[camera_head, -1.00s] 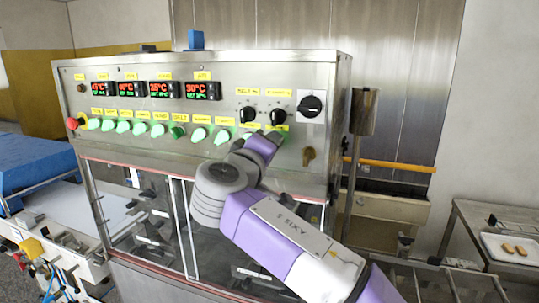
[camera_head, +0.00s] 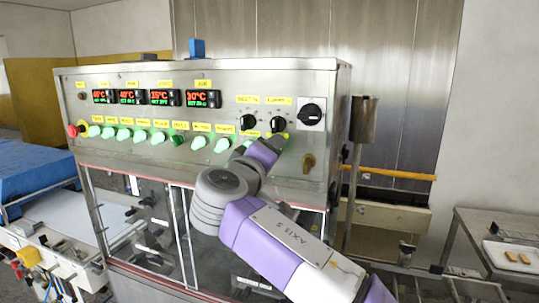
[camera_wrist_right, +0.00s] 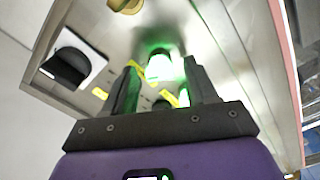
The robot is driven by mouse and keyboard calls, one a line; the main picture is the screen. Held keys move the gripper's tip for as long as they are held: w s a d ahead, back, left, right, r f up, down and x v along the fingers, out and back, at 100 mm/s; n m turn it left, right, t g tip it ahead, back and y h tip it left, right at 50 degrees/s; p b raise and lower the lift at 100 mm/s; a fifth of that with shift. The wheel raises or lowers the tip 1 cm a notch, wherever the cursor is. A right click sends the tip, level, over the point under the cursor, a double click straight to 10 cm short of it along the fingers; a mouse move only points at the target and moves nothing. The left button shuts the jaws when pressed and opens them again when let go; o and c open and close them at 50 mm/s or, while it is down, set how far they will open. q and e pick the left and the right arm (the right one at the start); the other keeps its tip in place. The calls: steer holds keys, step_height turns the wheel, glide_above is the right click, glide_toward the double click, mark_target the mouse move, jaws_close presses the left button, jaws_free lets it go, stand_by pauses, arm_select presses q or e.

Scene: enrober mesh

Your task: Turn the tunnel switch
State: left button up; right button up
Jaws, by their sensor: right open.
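The control panel (camera_head: 225,115) is steel, with a row of green-lit switches (camera_head: 160,138) under yellow labels. The labels are too small to read, so I cannot tell which one says tunnel. My right gripper (camera_head: 274,146) is at the right end of this row, close to the panel, and hides part of it. In the right wrist view, my right gripper (camera_wrist_right: 160,85) is open, with a glowing green switch (camera_wrist_right: 158,66) between and just beyond its fingertips. I cannot tell whether the fingers touch it. My left gripper is not in view.
Two black knobs (camera_head: 248,122) and a larger black rotary switch (camera_head: 311,114) are above and right of my gripper. A brass-coloured knob (camera_head: 308,163) is below the rotary switch. A red button (camera_head: 72,131) is at the row's left end. Glass doors (camera_head: 150,215) are below the panel.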

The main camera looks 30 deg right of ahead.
steer(key=v, duration=0.7)
steer(key=shift+s+a+b, duration=0.2)
steer(key=shift+s+b, duration=0.05)
steer(key=shift+b, duration=0.1)
